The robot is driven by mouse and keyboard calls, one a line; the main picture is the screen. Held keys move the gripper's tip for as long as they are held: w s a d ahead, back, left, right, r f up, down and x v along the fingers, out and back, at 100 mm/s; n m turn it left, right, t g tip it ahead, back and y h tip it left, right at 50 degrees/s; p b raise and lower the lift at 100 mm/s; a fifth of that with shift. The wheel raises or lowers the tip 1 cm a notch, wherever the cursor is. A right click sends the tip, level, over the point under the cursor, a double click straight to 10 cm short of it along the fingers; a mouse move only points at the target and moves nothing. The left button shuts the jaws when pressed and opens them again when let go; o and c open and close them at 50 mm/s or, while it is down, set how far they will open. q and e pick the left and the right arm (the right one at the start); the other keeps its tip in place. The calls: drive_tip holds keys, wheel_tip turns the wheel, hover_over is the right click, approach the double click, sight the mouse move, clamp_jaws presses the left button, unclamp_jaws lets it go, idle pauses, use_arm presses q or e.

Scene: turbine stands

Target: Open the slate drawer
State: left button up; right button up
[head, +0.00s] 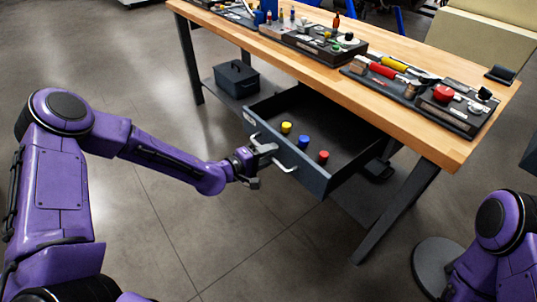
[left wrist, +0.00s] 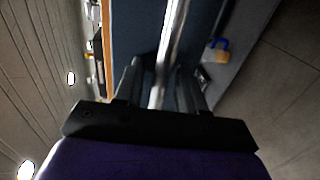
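The slate drawer (head: 334,176) under the wooden workbench is pulled well out, and its dark inside shows. A yellow piece (head: 286,127), a blue piece (head: 304,141) and a red piece (head: 323,157) stand inside near its front. The pale bar handle (head: 287,168) is on the drawer front. My left gripper (head: 266,166) is at this handle, partly covering it. In the left wrist view the handle (left wrist: 174,40) runs between the two fingers (left wrist: 160,92), with gaps visible beside it; the fingers look open. My right gripper is out of view.
The workbench top (head: 402,118) carries trays of tools and parts. A dark lidded box (head: 237,79) sits on the low shelf left of the drawer. A bench leg (head: 397,209) stands right of it. The floor (head: 190,200) in front is clear.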

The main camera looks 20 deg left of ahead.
use_arm(q)
drive_tip(key=p+v, duration=0.1)
drive_tip(key=v, duration=0.9)
drive_tip(key=shift+s, duration=0.3)
drive_tip(key=shift+a, duration=0.15)
